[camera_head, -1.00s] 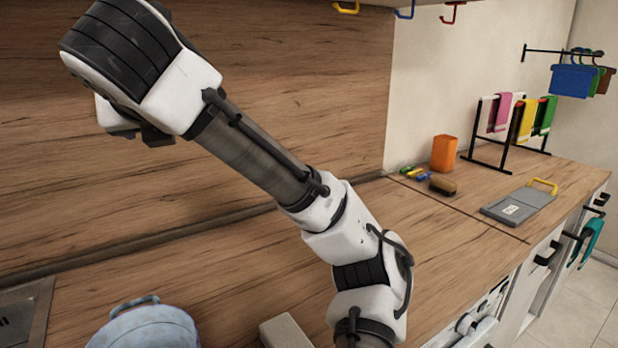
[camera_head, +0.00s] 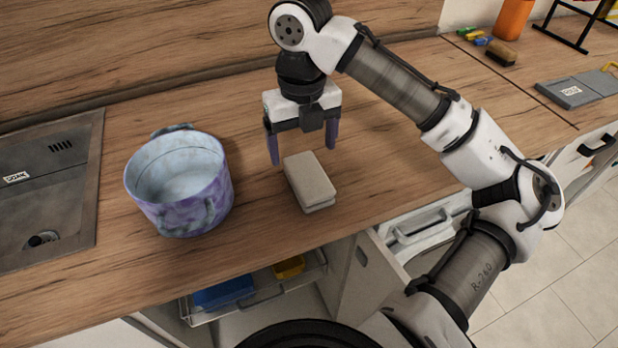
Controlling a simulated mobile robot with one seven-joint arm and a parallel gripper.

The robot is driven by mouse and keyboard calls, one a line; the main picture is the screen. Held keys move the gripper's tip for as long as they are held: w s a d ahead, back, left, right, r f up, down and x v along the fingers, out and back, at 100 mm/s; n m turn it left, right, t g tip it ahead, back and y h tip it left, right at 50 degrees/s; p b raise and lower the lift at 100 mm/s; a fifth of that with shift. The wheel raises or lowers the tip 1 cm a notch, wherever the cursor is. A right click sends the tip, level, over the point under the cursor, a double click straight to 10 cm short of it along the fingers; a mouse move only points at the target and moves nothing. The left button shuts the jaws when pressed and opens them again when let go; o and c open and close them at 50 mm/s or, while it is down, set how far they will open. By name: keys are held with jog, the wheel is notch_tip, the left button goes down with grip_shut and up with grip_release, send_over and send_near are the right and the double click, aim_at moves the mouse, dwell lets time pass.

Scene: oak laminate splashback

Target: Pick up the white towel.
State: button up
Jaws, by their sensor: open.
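A folded off-white cloth block, which looks like the white towel (camera_head: 309,183), lies flat on the wooden counter near its front edge. My gripper (camera_head: 303,154) points down behind the towel's far end, with its two dark fingers spread apart and nothing between them. The fingertips look a little above the counter. I cannot tell exactly how high they are or whether one touches the towel.
A blue-purple pot (camera_head: 183,190) stands left of the towel, beside a dark sink (camera_head: 45,190). An open drawer (camera_head: 255,290) and an open cabinet door (camera_head: 358,275) are below the counter front. A grey board (camera_head: 577,90) lies at far right. Counter right of the towel is clear.

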aim_at(308, 173)
notch_tip(308, 173, down, 2)
jog(key=shift+f, duration=0.25)
jog(key=shift+s+d+f+p, duration=0.1)
jog(key=shift+d+f+p, duration=0.05)
jog(key=shift+f, duration=0.7)
jog(key=shift+s+d+f+p, duration=0.1)
jog(key=shift+d+f, duration=0.05)
jog(key=shift+f, duration=0.75)
jog(key=shift+d+f+p, duration=0.15)
jog(key=shift+f, duration=0.7)
jog(key=c, duration=1.2)
jog(key=shift+r, duration=0.1)
notch_tip(308, 173, up, 20)
jog(key=shift+f, duration=0.1)
